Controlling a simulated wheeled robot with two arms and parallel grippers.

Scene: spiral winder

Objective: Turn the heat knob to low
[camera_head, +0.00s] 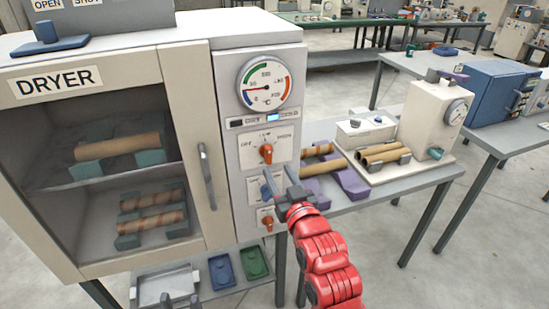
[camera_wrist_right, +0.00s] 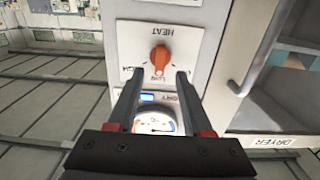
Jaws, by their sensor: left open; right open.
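The heat knob is orange, on the white control panel of the dryer (camera_head: 25,220), just below the gauge and small display. It shows in the head view (camera_head: 266,153) and, beyond the fingertips, in the right wrist view (camera_wrist_right: 160,58). There HEAT, HIGH and LOW are printed around it; its exact pointing is unclear. My right gripper (camera_head: 279,186) is open and empty, in front of the panel below this knob in the head view. Its fingers (camera_wrist_right: 158,72) spread to either side of the knob's line, apparently apart from it. My left gripper (camera_head: 181,300) is open at the bottom edge, partly cut off.
The round gauge (camera_head: 264,84) is above the knob. Another orange knob (camera_head: 267,220) is lower on the panel, and my right gripper partly covers the middle plate. The dryer handle (camera_head: 206,176) stands out to the left. A table with cardboard tubes (camera_head: 384,153) is at right.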

